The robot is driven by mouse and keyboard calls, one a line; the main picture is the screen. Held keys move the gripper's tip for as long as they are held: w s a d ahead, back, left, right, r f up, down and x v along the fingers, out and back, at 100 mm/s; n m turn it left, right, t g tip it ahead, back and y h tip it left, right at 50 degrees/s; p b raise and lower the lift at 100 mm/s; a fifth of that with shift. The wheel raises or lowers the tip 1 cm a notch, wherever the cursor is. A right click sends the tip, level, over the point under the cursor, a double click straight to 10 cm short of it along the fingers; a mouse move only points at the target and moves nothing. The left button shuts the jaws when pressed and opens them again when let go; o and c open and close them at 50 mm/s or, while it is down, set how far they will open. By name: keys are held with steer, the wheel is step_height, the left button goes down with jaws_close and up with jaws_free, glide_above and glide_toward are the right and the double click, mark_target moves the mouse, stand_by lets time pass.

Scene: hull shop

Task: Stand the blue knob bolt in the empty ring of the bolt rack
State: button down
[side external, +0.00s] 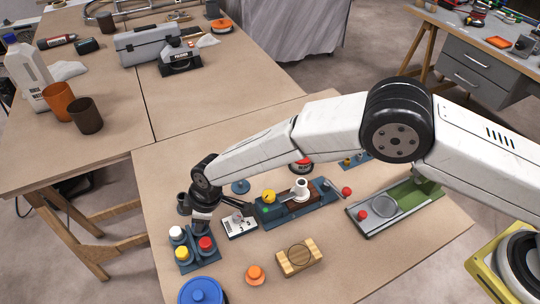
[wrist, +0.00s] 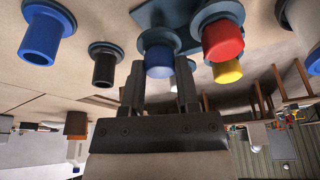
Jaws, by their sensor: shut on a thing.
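The blue knob bolt (wrist: 158,62) is between the two fingers of my gripper (wrist: 160,78), which is shut on its knob. In the side external view my gripper (side external: 203,218) points down at the back corner of the blue-grey bolt rack (side external: 188,267) and hides the bolt. The rack also holds a white knob (side external: 176,232), a yellow knob (side external: 182,253) and a red knob (side external: 205,243). The red knob (wrist: 222,40) and yellow knob (wrist: 228,72) are close beside the held bolt in the wrist view. Whether its stem is inside the ring is hidden.
A dark cylinder (side external: 183,203) stands just behind the rack. A white-labelled box (side external: 239,226) is close on the right. An orange knob (side external: 255,274), a wooden block (side external: 297,258) and a blue lid (side external: 202,291) are in front. Bare board lies front right.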

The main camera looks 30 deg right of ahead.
steer(key=c, duration=0.6)
jaws_free()
steer(key=shift+v, duration=5.45)
